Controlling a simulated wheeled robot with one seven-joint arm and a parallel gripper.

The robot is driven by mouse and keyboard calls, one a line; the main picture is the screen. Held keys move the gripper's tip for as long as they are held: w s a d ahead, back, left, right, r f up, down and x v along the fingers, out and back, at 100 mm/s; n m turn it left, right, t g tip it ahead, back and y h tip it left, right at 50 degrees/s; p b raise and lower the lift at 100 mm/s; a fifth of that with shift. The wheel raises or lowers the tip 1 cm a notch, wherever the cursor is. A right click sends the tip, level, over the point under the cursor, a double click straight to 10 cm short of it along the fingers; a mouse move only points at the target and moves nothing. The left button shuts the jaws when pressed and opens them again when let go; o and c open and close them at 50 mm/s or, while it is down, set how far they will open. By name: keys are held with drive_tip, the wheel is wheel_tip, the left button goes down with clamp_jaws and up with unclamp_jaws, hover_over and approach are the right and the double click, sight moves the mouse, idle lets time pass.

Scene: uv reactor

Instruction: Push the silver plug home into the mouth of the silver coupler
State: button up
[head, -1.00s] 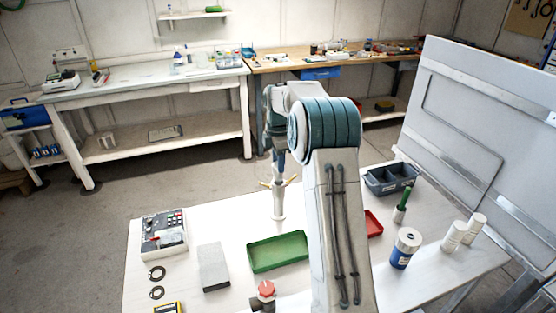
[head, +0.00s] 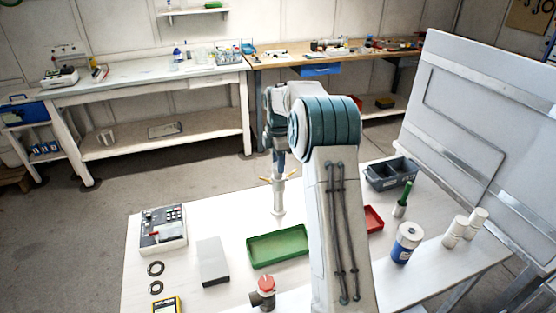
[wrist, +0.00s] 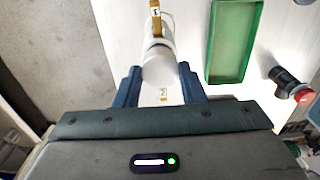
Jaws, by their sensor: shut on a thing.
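My gripper (head: 278,160) points down over the white table, its blue fingers shut on the silver plug (wrist: 158,72), a pale round cylinder in the wrist view. The silver coupler (head: 278,200) stands upright on the table directly below, a pale column with two brass arms spread left and right near its top. In the wrist view one brass arm (wrist: 155,22) carries a tag marked 1, and a tag marked 2 (wrist: 163,95) shows between the fingers. The plug is in line with the coupler. The coupler's mouth is hidden, so I cannot tell how deep the plug sits.
A green tray (head: 249,253) lies in front of the coupler, with a grey block (head: 212,262) and a control box (head: 162,230) to the left. A red-capped fitting (head: 265,290) is nearer. A grey bin (head: 391,173) and a blue-white jar (head: 406,243) stand right.

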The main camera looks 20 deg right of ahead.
drive_tip(key=shift+f+b, duration=0.45)
drive_tip(key=shift+f, duration=0.45)
drive_tip(key=o, duration=1.1)
drive_tip(key=shift+c, duration=0.2)
wheel_tip(320, 180, up, 14)
drive_tip(key=b, duration=0.1)
